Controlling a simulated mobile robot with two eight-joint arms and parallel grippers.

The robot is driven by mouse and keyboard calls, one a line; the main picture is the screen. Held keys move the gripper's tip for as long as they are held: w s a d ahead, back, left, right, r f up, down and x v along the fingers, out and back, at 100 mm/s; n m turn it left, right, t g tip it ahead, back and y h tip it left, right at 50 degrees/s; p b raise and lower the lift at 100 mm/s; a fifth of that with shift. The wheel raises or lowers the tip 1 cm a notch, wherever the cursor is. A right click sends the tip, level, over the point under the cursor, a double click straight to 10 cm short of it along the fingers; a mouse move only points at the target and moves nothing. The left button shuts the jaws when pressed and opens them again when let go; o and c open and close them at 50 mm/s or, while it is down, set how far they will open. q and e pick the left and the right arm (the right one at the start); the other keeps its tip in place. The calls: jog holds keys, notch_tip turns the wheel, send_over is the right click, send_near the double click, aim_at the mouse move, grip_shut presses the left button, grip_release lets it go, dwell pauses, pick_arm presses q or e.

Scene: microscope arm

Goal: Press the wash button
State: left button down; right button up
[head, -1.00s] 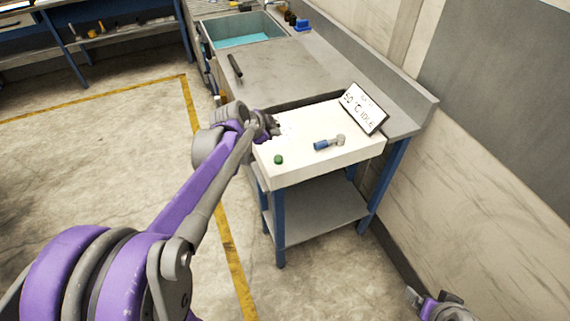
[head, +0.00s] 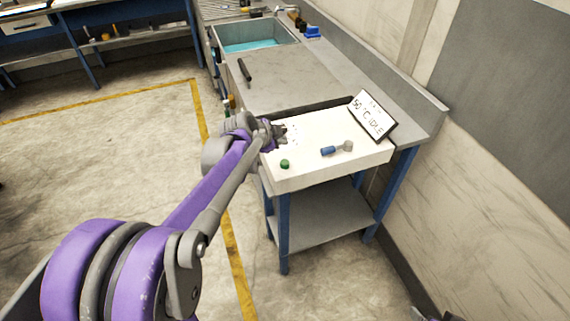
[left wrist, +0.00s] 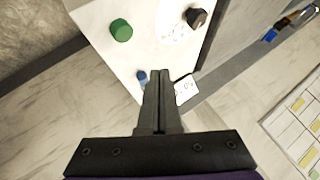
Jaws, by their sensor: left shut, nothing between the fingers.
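A white panel box (head: 320,175) stands on the near end of the bench. It has a round green button (head: 284,164) at its near left, a lever with a blue handle (head: 329,151), and a tilted display (head: 372,117) that seems to read 50 °C IDLE. My left gripper (head: 282,133) is shut and empty, over the panel's left part, behind the green button. Only a bit of my right gripper (head: 422,314) shows at the bottom edge.
The grey bench (head: 285,75) runs back to a sink (head: 250,40) with blue liquid. A dark bar handle (head: 244,69) stands on the bench's left side. A wall closes off the right. Open floor (head: 110,140) lies on the left.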

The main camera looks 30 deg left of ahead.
pick_arm(q)
jog(key=b, duration=0.3)
send_over(282, 164)
notch_tip(282, 164, down, 5)
jog(key=shift+s+f, duration=0.1)
jog(key=shift+f, duration=0.5)
pick_arm(e)
jog(key=f, duration=0.1)
jog(key=s+f, duration=0.1)
jog(key=f, duration=0.1)
jog(key=s+f, duration=0.1)
jog(key=shift+f, duration=0.4)
dwell(0.5)
pick_arm(q)
jog(key=shift+f, duration=0.4)
pick_arm(e)
jog(key=shift+s+f, duration=0.1)
jog(key=shift+f, duration=0.15)
